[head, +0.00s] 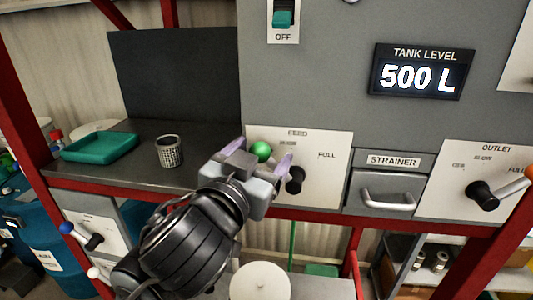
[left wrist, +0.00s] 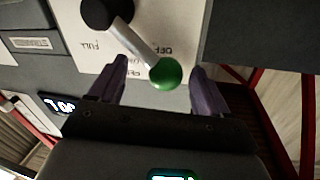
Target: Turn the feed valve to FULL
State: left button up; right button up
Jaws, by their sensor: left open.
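The feed valve is on a white panel (head: 325,185) marked FEED, with SLOW and FULL labels. Its lever has a black hub (head: 295,180) and a green ball knob (head: 261,150). In the left wrist view, the lever runs from the hub (left wrist: 97,12) to the green ball (left wrist: 165,73), which is beside the OFF label and away from FULL. My left gripper (head: 260,153) is open, its purple fingers on either side of the ball. In the left wrist view, a gap shows between each finger and the ball. The gripper hides part of the panel. My right gripper is not in view.
The strainer drawer (head: 387,192) is right of the feed panel, then the outlet valve (head: 482,195) with an orange knob. A tank display (head: 418,77) reads 500 L. A teal tray (head: 100,147) and mesh cup (head: 169,151) stand on the left counter.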

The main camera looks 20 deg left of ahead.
pick_arm(q)
jog(key=shift+c, duration=0.2)
jog(key=shift+f, duration=0.1)
grip_shut()
jog(key=shift+w+d, duration=0.1)
